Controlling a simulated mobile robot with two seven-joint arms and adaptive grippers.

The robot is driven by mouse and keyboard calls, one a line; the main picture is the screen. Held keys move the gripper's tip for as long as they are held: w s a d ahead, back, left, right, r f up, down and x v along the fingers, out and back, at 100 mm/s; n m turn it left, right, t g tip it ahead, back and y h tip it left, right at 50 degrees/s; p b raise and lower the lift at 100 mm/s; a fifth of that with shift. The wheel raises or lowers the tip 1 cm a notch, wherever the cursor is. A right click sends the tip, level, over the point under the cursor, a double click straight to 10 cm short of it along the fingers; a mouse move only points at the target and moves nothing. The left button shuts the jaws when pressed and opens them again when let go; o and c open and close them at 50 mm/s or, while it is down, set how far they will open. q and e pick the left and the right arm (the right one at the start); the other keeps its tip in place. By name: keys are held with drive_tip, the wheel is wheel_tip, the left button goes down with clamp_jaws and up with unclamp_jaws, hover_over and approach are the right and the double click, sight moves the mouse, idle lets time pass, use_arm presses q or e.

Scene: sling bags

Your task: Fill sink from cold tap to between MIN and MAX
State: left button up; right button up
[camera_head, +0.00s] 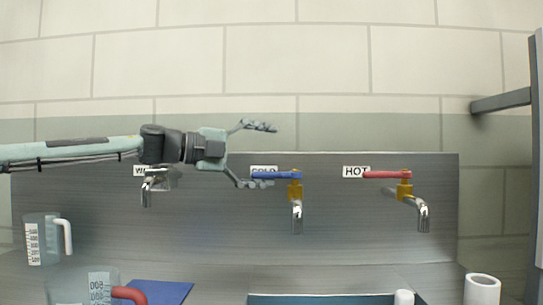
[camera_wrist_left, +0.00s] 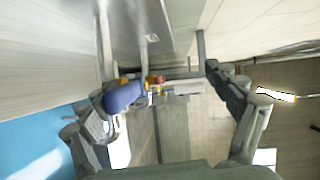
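No stream shows at the spout.
A hot tap with a red lever (camera_head: 385,175) is to the right; another tap (camera_head: 147,188) is left, behind my arm. Measuring jugs (camera_head: 45,240) (camera_head: 95,290), a blue mat (camera_head: 158,292) and a white cup (camera_head: 482,290) stand along the front. The steel backsplash (camera_head: 220,240) is behind.

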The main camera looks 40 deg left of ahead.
use_arm(q)
drive_tip(key=shift+s+a+r+b, duration=0.15)
drive_tip(key=shift+s+r+b, duration=0.1)
drive_tip(key=shift+r, duration=0.3)
drive_tip(key=shift+s+a+r+b, duration=0.15)
drive_tip(key=shift+r+b, duration=0.1)
drive_tip(key=shift+r, duration=0.25)
drive_tip(key=shift+c, duration=0.9)
drive_tip(key=shift+s+a+b, duration=0.25)
drive_tip(key=shift+s+b, duration=0.15)
drive_tip(key=shift+s, duration=0.05)
drive_tip(key=shift+c, duration=0.8)
drive_tip(key=shift+f+b+v, duration=0.1)
drive_tip(key=shift+b+v, duration=0.7)
drive_tip(key=shift+v, duration=0.45)
drive_tip(key=shift+f+b+v, duration=0.15)
drive_tip(key=shift+b+v, duration=0.6)
drive_tip(key=shift+v, duration=0.55)
drive_tip(key=shift+c, duration=0.8)
drive_tip(key=shift+s+a+r+b, duration=0.1)
drive_tip(key=shift+s+r+b, duration=0.1)
drive_tip(key=shift+s, duration=0.4)
drive_tip(key=shift+s+a+r+b, duration=0.1)
drive_tip(key=shift+s+b, duration=0.05)
drive_tip(key=shift+s, duration=0.45)
drive_tip(key=shift+c, duration=1.3)
drive_tip(key=shift+a+f, duration=0.2)
drive_tip(key=shift+f, duration=0.15)
drive_tip(key=shift+f, duration=0.1)
